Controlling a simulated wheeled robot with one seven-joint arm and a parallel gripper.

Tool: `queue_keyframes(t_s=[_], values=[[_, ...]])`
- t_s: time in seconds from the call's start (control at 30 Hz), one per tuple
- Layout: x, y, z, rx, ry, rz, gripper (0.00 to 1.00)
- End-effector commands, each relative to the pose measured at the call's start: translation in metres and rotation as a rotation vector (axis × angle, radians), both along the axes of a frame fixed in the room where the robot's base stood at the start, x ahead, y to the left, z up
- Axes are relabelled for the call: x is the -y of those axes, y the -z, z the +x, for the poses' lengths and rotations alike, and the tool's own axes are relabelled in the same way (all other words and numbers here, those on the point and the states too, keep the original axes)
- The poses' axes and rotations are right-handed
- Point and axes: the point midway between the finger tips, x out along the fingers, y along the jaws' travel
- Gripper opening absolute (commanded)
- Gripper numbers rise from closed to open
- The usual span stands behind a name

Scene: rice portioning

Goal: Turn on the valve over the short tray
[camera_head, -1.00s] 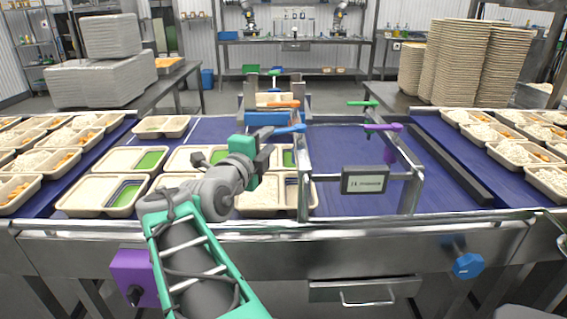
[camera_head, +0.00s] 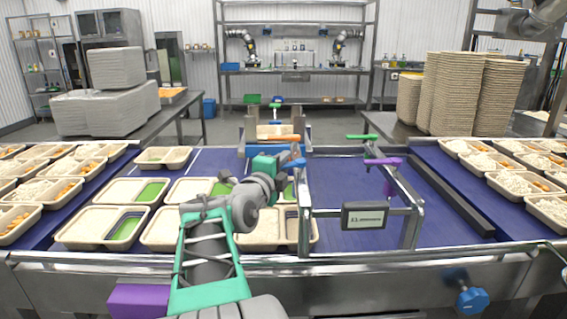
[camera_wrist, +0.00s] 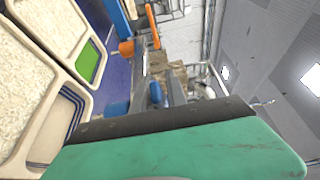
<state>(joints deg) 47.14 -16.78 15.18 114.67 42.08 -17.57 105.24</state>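My gripper (camera_head: 272,165) is raised over the left-centre trays, close to the metal frame. In the head view its tip lies just left of a blue valve handle (camera_head: 296,163); I cannot tell whether they touch. In the wrist view a large green finger block fills the bottom, and whether the fingers are open is unclear. An orange valve handle (camera_head: 284,138) sits behind the blue one. A green handle (camera_head: 362,137) and a purple handle (camera_head: 383,161) are on the right part of the frame. A shorter tray (camera_head: 163,158) stands at the back left of the belt.
Trays with rice and green compartments (camera_head: 128,191) fill the left-centre belt. The belt beneath the purple handle is bare. A small display (camera_head: 365,216) hangs on the front frame bar. Filled trays (camera_head: 516,184) line the right side. Stacked trays (camera_head: 470,95) stand behind.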

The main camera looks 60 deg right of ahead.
Motion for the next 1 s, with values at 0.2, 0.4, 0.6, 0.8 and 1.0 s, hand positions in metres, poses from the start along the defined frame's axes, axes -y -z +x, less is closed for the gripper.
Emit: queue_keyframes(t_s=[0.2, 0.4, 0.6, 0.8, 1.0], values=[[-0.0002, 0.0000, 0.0001, 0.000, 0.000, 0.000, 0.00], [-0.0003, 0.0000, 0.0002, 0.000, 0.000, 0.000, 0.00], [-0.0003, 0.0000, 0.0003, 0.000, -0.001, 0.000, 0.00], [-0.0003, 0.0000, 0.0003, 0.000, -0.001, 0.000, 0.00], [-0.0003, 0.0001, 0.0004, 0.000, -0.001, 0.000, 0.00]])
